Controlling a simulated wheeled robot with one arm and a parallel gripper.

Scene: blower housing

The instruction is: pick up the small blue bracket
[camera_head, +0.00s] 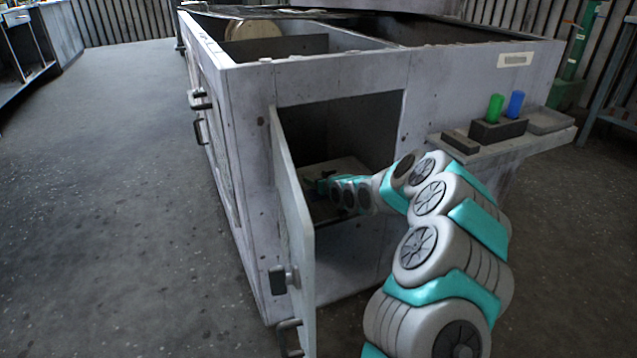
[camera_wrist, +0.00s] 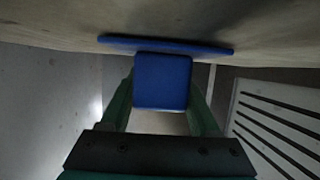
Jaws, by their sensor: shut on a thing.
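The small blue bracket (camera_wrist: 163,82) shows in the wrist view as a square face with a thin, wide strip behind it along a pale surface. My gripper (camera_wrist: 163,100) is shut on the square part, with a green finger on each side of it. The strip lies close to the pale surface; I cannot tell if it touches. In the head view my arm reaches through the open door of the grey housing, and my gripper (camera_head: 322,186) is inside the dark compartment. The bracket is too small and dark to make out there.
The compartment door (camera_head: 297,235) stands open at the left of the opening. A side shelf (camera_head: 510,146) holds a dark block with green (camera_head: 495,108) and blue (camera_head: 515,104) cylinders. A slotted panel (camera_wrist: 275,128) is at right in the wrist view.

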